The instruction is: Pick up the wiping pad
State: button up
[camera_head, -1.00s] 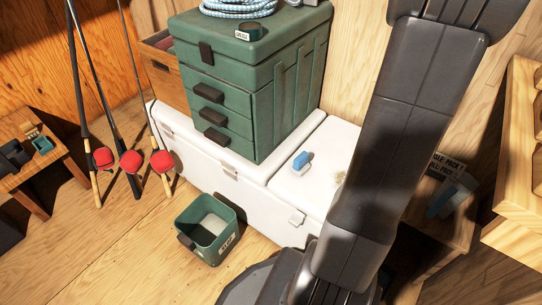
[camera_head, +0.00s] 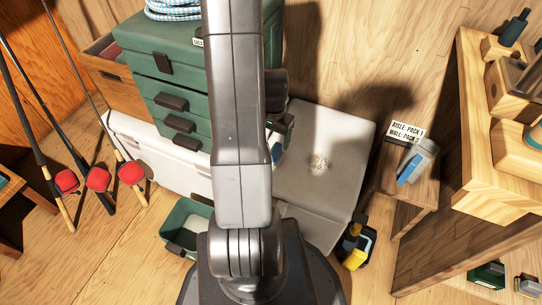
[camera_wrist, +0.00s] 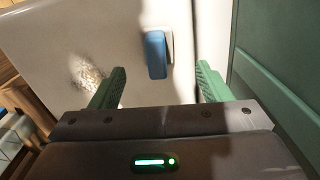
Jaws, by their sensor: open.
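The wiping pad, a small blue block with a white part along one side (camera_wrist: 155,55), lies on the white chest lid (camera_wrist: 60,45). In the head view it is mostly hidden behind my arm. My gripper (camera_wrist: 160,84) is open and empty, its two green fingers apart. In the wrist view the pad appears between and just beyond the fingertips, with no contact visible. In the head view my gripper (camera_head: 284,126) is partly hidden behind my arm, above the chest lid (camera_head: 345,140).
A green drawer cabinet (camera_head: 135,85) stands on the chest, close to the right finger in the wrist view (camera_wrist: 280,60). A brownish patch (camera_head: 318,163) marks the lid. A green bin (camera_head: 185,240) stands in front. A grey-and-blue item (camera_head: 415,162) sits on a side stand at right.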

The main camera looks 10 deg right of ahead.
aim_at(275, 148)
jog(key=f+b, duration=0.1)
jog(key=f, duration=0.4)
jog(key=f+b, duration=0.1)
jog(key=f, duration=0.2)
jog(key=shift+s+d+f+b, duration=0.1)
jog(key=shift+d+f+b, duration=0.05)
jog(key=shift+d+b, duration=0.15)
jog(key=c, duration=1.1)
notch_tip(275, 148, up, 10)
jog(key=p, duration=0.3)
